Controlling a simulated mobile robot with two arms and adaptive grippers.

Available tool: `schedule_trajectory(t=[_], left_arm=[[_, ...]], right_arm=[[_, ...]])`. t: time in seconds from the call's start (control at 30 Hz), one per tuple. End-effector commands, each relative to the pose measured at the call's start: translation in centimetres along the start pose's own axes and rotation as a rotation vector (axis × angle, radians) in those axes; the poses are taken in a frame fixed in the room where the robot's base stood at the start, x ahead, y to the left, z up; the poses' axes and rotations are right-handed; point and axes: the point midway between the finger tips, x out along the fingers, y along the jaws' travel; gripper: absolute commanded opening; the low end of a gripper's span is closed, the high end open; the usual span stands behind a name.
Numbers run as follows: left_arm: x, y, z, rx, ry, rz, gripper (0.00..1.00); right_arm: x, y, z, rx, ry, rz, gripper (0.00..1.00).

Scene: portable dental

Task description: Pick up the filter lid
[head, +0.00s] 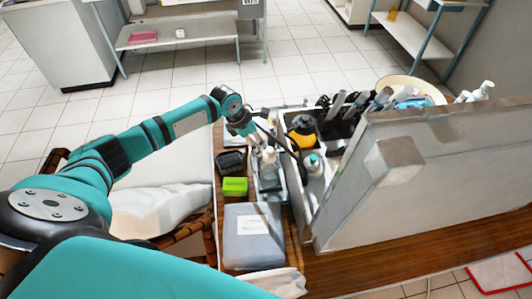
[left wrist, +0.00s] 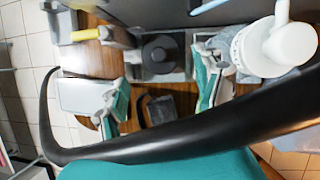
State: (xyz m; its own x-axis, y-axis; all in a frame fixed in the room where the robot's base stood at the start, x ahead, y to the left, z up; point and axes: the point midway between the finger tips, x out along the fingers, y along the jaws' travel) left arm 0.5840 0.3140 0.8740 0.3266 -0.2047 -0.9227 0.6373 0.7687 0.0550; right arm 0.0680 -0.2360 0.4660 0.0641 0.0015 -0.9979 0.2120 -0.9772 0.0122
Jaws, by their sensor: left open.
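My left gripper (head: 246,132) hangs over the back of the wooden table, by the metal tray. In the left wrist view its teal and grey fingers (left wrist: 160,95) are spread apart with nothing held between them. A dark round lid-like piece (left wrist: 160,55) sits on a grey square base just beyond the fingers; it may be the filter lid, but I cannot tell for sure. A small dark block-like object (left wrist: 160,107) shows between the fingers. In the head view, a black open container (head: 232,161) stands below the gripper. My right gripper is not in view.
A green box (head: 235,187) and a grey case (head: 252,236) stand nearer on the table. A clear pump bottle (head: 269,168) and a yellow-black bottle (head: 302,131) crowd the right. A tall grey case panel (head: 440,165) blocks the far right.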

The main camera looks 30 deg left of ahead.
Motion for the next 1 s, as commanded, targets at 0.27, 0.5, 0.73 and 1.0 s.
schedule_trajectory(t=[0.27,0.5,0.73,1.0], left_arm=[[2.6,0.0,0.0,0.0,0.0,0.0,0.7],[5.8,0.1,0.1,0.0,0.001,0.001,0.7],[7.7,0.1,0.0,0.001,-0.001,0.001,0.7],[7.7,0.1,0.0,0.0,0.0,0.001,0.59]], right_arm=[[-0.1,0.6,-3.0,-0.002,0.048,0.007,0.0],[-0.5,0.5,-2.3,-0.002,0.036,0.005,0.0],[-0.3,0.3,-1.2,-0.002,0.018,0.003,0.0],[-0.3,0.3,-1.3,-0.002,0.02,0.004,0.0]])
